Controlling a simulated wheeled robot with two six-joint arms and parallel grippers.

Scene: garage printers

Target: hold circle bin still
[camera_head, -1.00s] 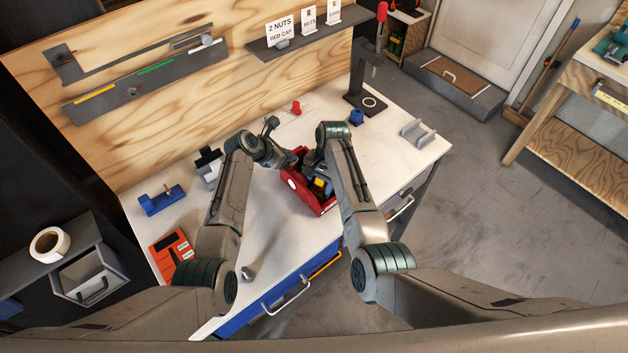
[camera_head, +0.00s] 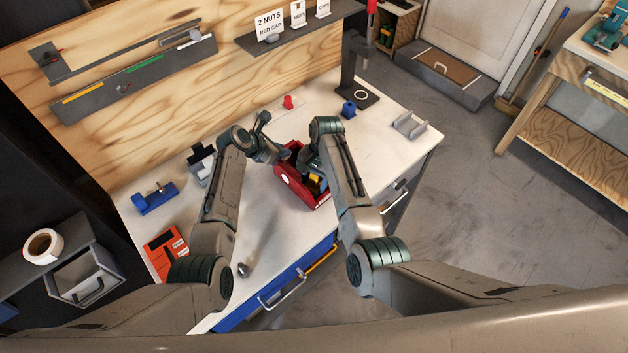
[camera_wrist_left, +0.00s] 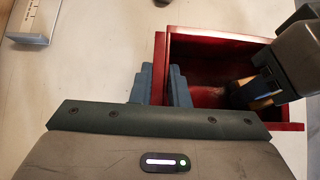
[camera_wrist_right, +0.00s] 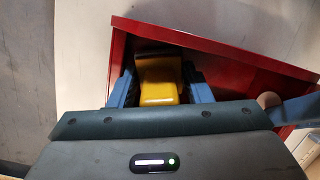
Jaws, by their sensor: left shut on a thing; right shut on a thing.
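The circle bin (camera_head: 292,188) is a red open box with a white circle on its side, on the white worktable. My left gripper (camera_wrist_left: 160,72) is shut on the bin's wall, with one finger outside and one inside; the bin's open inside (camera_wrist_left: 205,65) faces the left wrist camera. My right gripper (camera_wrist_right: 158,70) reaches into the bin and is shut on a yellow part (camera_wrist_right: 158,88). In the head view the yellow part (camera_head: 316,180) shows partly inside the bin. My arms hide the bin's far side there.
A blue fixture (camera_head: 155,198) and an orange-red case (camera_head: 166,252) stand on the table's left. A red piece (camera_head: 287,101), a blue piece (camera_head: 348,109), a dark press stand (camera_head: 358,75) and a grey bracket (camera_head: 409,125) are toward the back right.

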